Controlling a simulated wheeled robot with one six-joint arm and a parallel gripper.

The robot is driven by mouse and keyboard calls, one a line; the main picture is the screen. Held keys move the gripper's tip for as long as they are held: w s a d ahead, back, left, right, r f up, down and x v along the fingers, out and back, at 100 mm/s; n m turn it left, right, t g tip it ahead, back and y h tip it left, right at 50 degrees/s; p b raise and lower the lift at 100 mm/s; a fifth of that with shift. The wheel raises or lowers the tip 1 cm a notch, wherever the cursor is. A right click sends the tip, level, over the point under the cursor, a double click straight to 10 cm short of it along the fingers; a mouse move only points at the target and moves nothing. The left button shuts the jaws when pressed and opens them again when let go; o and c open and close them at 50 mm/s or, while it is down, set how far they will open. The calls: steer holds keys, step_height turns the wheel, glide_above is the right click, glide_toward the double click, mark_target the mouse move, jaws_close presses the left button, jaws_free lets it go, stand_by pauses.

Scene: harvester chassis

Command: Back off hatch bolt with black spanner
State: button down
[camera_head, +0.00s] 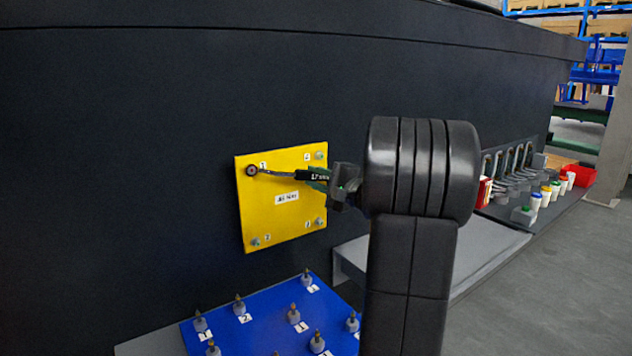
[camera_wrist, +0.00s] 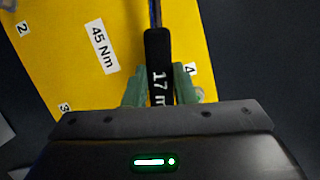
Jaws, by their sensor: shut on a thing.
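The yellow hatch plate (camera_head: 262,218) is fixed to the dark chassis wall, with a small torque label and numbered corners. In the head view, the black spanner (camera_head: 283,174) reaches left across the plate, and its ring end lies at the hatch bolt (camera_head: 252,170) by label 1. I cannot tell how fully it sits on the bolt. My gripper (camera_head: 328,178) is shut on the spanner's handle at the plate's right side. In the wrist view, the handle (camera_wrist: 157,65), marked "17", stands between the green fingers of my gripper (camera_wrist: 160,84). The spanner's ring end is out of that view.
Other bolts (camera_head: 319,222) sit at the plate's remaining corners. Below is a blue board (camera_head: 262,326) with several upright bolts on numbered spots. A grey ledge (camera_head: 480,258) runs right, toward a tool rack (camera_head: 510,165) and several small capped bottles (camera_head: 546,193).

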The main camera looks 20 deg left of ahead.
steer(key=shift+w+d+r+n, duration=0.1)
steer(key=shift+w+r+n, duration=0.05)
steer(key=shift+r+n, duration=0.9)
steer(key=shift+r, duration=0.2)
steer(key=shift+b, duration=0.3)
